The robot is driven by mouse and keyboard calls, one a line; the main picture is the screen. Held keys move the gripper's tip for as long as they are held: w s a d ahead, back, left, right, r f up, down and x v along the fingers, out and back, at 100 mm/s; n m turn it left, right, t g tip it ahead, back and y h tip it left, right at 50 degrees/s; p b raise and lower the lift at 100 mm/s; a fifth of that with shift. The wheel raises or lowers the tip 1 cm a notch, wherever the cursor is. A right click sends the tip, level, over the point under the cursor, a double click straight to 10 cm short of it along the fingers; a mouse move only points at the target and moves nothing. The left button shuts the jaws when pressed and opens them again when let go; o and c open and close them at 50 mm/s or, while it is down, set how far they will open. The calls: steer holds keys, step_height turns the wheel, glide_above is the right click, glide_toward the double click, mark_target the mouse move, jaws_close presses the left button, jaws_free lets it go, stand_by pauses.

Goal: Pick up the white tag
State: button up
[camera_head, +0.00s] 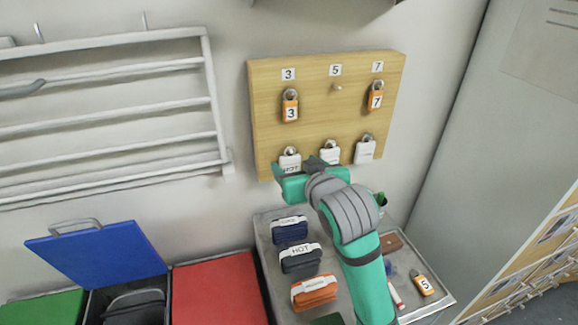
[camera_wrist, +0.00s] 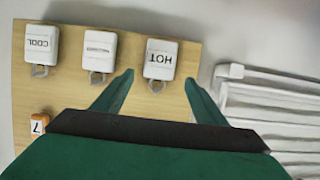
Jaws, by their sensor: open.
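Three white tags hang on hooks along the lower row of a wooden board (camera_head: 322,115). The left one (camera_head: 289,158) reads HOT; it also shows upright-side-down in the wrist view (camera_wrist: 160,60). The middle white tag (camera_head: 330,151) has small unreadable marking and also shows in the wrist view (camera_wrist: 98,49). The right white tag (camera_head: 365,152) reads COOL in the wrist view (camera_wrist: 41,44). My gripper (camera_head: 300,168) is open and empty in front of the HOT tag, hiding its lower part. In the wrist view the HOT tag lies ahead, between the fingertips (camera_wrist: 158,88).
Orange tags 3 (camera_head: 290,107) and 7 (camera_head: 376,99) hang above; the hook under label 5 (camera_head: 336,87) is bare. Orange tag 5 (camera_head: 424,285) lies on a grey tray (camera_head: 440,302) with labelled bundles. A white rack (camera_head: 110,105) stands left of the board.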

mark_target(291, 159)
steer(key=shift+x, duration=1.2)
steer(key=shift+w+d+f, duration=0.1)
steer(key=shift+w+f, duration=0.1)
steer(key=shift+w, duration=0.2)
steer(key=c, duration=1.1)
steer(key=shift+r, duration=0.25)
